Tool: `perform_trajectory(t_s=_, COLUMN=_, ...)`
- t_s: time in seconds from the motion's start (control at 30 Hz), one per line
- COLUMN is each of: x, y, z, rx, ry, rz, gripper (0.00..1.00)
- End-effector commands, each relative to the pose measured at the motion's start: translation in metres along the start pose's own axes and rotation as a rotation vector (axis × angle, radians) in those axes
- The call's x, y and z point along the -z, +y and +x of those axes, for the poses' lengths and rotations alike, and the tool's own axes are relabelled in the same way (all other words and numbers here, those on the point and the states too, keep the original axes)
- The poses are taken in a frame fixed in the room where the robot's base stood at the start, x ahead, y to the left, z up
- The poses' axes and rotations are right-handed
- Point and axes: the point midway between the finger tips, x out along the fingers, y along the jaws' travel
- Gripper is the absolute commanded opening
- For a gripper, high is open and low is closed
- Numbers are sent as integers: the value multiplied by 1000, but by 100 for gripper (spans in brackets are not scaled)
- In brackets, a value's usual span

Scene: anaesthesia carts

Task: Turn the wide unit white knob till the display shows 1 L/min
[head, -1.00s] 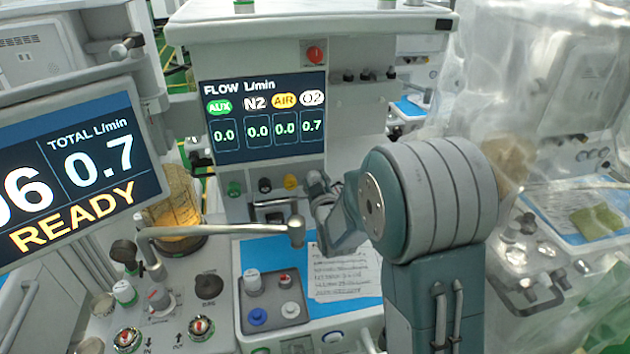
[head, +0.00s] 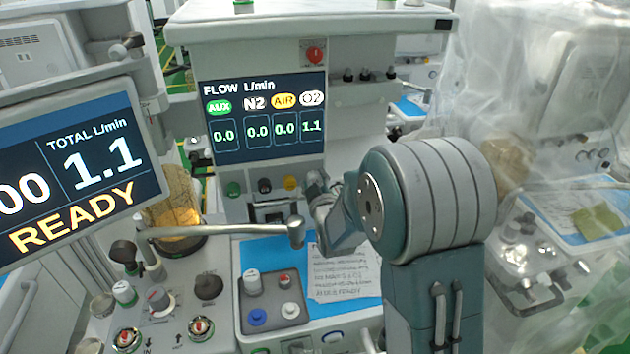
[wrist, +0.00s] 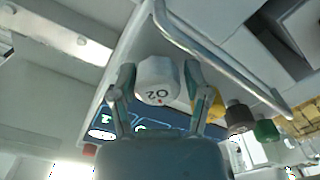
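The white O2 knob (wrist: 157,78) sits between the two fingers of my gripper (wrist: 160,88) in the wrist view. The fingers lie against its sides. In the head view my gripper (head: 316,186) is at the panel below the flow display (head: 265,150), and the knob is mostly hidden by it. The flow display reads O2 1.1, with AUX, N2 and AIR at 0.0. The side monitor (head: 108,195) shows a total of 1.1 L/min and READY.
Green, black and yellow knobs (head: 291,183) sit left of my gripper. A metal arm (head: 220,230) stretches across in front of the panel. Below is a blue worktop (head: 262,250) with a small knob tray and a written note (head: 343,275). Clear plastic sheeting hangs at the right.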

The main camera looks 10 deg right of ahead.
Motion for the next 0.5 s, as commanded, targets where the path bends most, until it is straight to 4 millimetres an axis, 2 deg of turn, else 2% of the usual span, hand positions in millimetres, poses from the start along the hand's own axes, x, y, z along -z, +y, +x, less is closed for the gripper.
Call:
perform_trajectory(t_s=0.33, x=-1, y=1, z=-3, rx=-2, ry=-3, rz=1, gripper=65)
perform_trajectory(t_s=0.5, x=0, y=0, z=-26, rx=-1, ry=-3, rz=1, gripper=65)
